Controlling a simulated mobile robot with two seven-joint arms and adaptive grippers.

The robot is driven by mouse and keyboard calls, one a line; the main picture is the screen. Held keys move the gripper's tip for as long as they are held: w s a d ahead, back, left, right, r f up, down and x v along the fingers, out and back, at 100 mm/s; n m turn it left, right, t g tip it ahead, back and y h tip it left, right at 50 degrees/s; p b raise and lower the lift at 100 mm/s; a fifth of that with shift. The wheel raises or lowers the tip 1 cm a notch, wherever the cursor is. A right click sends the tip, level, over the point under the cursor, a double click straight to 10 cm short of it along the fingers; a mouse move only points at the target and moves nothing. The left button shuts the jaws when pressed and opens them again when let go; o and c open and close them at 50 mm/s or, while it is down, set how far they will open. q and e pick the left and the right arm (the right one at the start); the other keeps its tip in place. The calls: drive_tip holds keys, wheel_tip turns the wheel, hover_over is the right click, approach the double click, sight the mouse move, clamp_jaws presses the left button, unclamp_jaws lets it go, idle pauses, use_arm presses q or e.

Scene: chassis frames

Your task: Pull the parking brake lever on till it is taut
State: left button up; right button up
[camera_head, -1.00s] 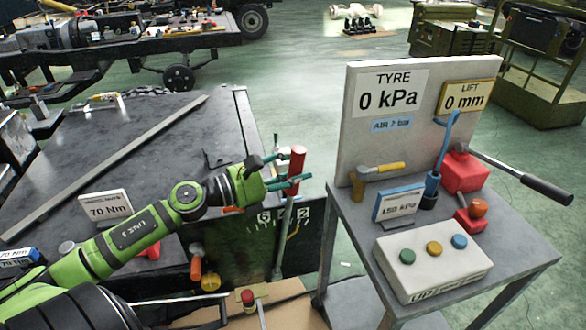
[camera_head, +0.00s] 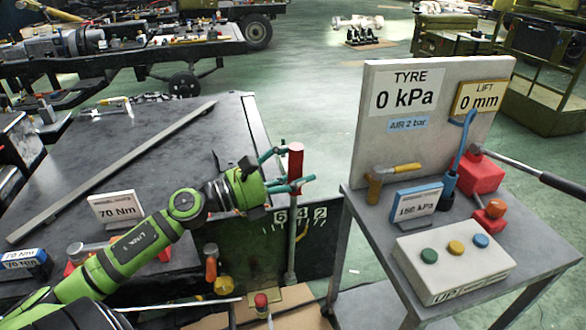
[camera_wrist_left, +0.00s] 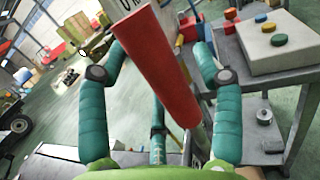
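The parking brake lever (camera_head: 293,230) stands almost upright in front of the dark bench side, with a red grip at its top. A panel with the marks 6, 4 and 2 (camera_head: 301,215) is behind its shaft, which crosses near the 4. My left gripper (camera_head: 296,166) has its teal fingers spread around the red grip. In the left wrist view, the red grip (camera_wrist_left: 160,65) runs tilted between the fingers of my left gripper (camera_wrist_left: 160,58). There is a gap on its right; contact on its left is unclear. My right gripper is not in view.
A grey stand (camera_head: 370,215) at the right carries a tyre board (camera_head: 440,130), a button box (camera_head: 450,268) and a blue lever (camera_head: 458,150). The dark bench (camera_head: 150,140) lies left, with a long bar (camera_head: 110,170). Green floor is open behind.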

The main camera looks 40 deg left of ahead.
use_arm(q)
drive_tip(key=shift+s, duration=0.1)
drive_tip(key=v, duration=1.2)
drive_tip(key=shift+a, duration=0.1)
drive_tip(key=shift+g+y, duration=0.3)
drive_tip(key=shift+g, duration=0.2)
drive_tip(key=p+x, duration=0.1)
drive_tip(key=x, duration=0.2)
drive_tip(key=r+p+x, duration=0.1)
drive_tip(key=p+x, duration=0.1)
drive_tip(key=x, duration=0.2)
drive_tip(key=p+x, duration=0.1)
drive_tip(key=x, duration=0.3)
drive_tip(key=shift+r+p, duration=0.3)
drive_tip(key=shift+p, duration=0.1)
drive_tip(key=shift+w+d+f, duration=0.15)
drive_tip(key=shift+w+d, duration=0.15)
drive_tip(key=shift+w, duration=0.2)
